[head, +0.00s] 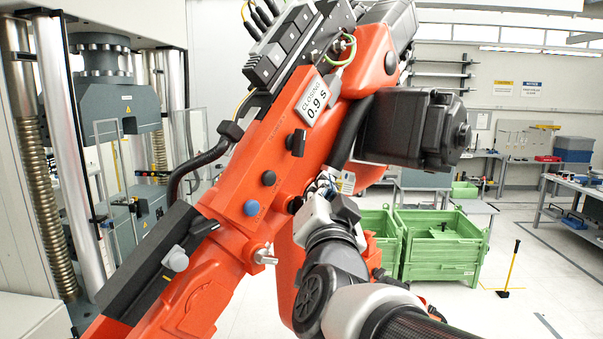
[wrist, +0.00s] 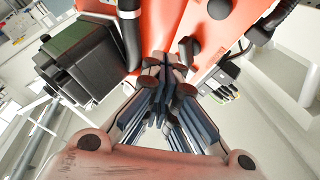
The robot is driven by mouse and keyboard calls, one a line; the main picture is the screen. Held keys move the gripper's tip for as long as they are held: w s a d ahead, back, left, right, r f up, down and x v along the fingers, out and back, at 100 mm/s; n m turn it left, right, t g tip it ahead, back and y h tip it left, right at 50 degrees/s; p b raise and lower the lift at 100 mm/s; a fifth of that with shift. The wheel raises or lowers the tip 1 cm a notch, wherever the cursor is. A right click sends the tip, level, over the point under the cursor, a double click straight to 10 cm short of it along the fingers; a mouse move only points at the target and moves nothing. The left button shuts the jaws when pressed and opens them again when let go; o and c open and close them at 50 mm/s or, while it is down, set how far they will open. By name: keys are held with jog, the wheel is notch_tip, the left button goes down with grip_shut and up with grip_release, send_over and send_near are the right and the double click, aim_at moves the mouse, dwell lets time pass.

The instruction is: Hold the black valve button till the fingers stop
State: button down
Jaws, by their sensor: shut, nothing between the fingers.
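The orange machine body (head: 230,205) fills the middle of the head view. It carries a dark round button (head: 268,178) above a blue button (head: 251,207). Another small dark round part (head: 295,204) sits at its right edge, close to my wrist. A tilted display (head: 314,101) on it reads "CLOSING 0.9 s". In the wrist view my gripper (wrist: 170,62) is shut and empty, its fingertips together close against the orange body. The fingertips hide the spot they meet, so I cannot tell which button they touch or whether it is pressed in.
A black motor housing (head: 412,128) juts out to the right above my arm. A silver knob (head: 265,255) sticks out low on the orange body. The testing machine's columns (head: 70,140) stand at the left. Green crates (head: 440,240) stand behind at right, with open floor beside them.

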aim_at(269, 178)
jog(key=shift+w+a, duration=0.1)
jog(key=shift+a, duration=0.05)
jog(key=w+a+p, duration=0.3)
jog(key=w+a, duration=0.2)
jog(key=a, duration=0.1)
jog(key=shift+w+a, duration=0.2)
jog(key=shift+w, duration=0.15)
dwell(1.5)
jog(key=shift+w+a, duration=0.3)
jog(key=shift+a, duration=0.05)
jog(key=shift+w+a, duration=0.3)
jog(key=shift+a, duration=0.05)
dwell(2.4)
jog(key=shift+d, duration=0.1)
jog(key=shift+s+d+b, duration=0.55)
jog(key=shift+s+d, duration=0.05)
jog(key=shift+d, duration=0.05)
dwell(0.3)
